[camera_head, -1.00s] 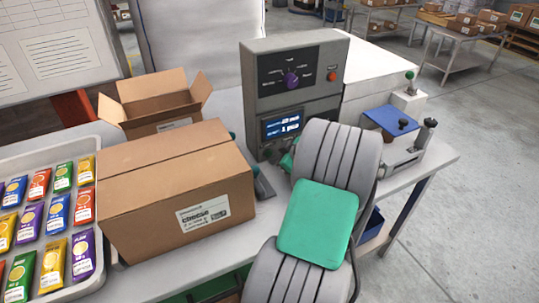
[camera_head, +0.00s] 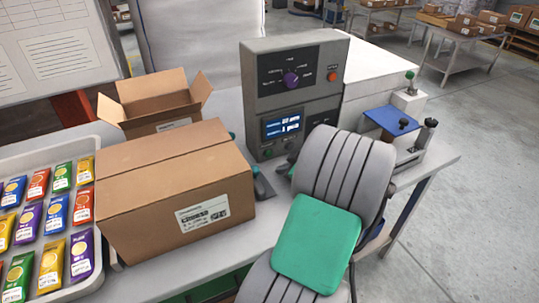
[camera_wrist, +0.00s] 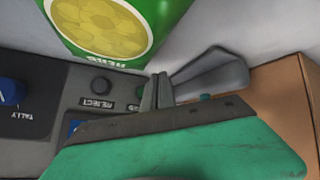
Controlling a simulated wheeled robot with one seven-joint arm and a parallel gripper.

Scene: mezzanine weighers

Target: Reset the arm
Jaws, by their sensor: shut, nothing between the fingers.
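My arm, grey and ribbed with a green pad, stands in front of the weigher (camera_head: 290,110) in the head view and hides my gripper. In the wrist view my gripper (camera_wrist: 160,82) is shut, its two thin fingers together with nothing between them. Beyond the fingertips the weigher's dark panel shows upside down, with a REJECT button (camera_wrist: 101,86) and a blue TALLY knob (camera_wrist: 12,92). A green packet (camera_wrist: 105,30) with a yellow picture fills the top of the wrist view; I cannot tell whether the fingers are close to it.
A closed carton (camera_head: 175,195) stands left of my arm, with an open carton (camera_head: 155,105) behind it. A tray (camera_head: 100,290) of colored packets is at the far left. A blue-topped device (camera_head: 390,120) stands at the bench's right end. Floor is clear further right.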

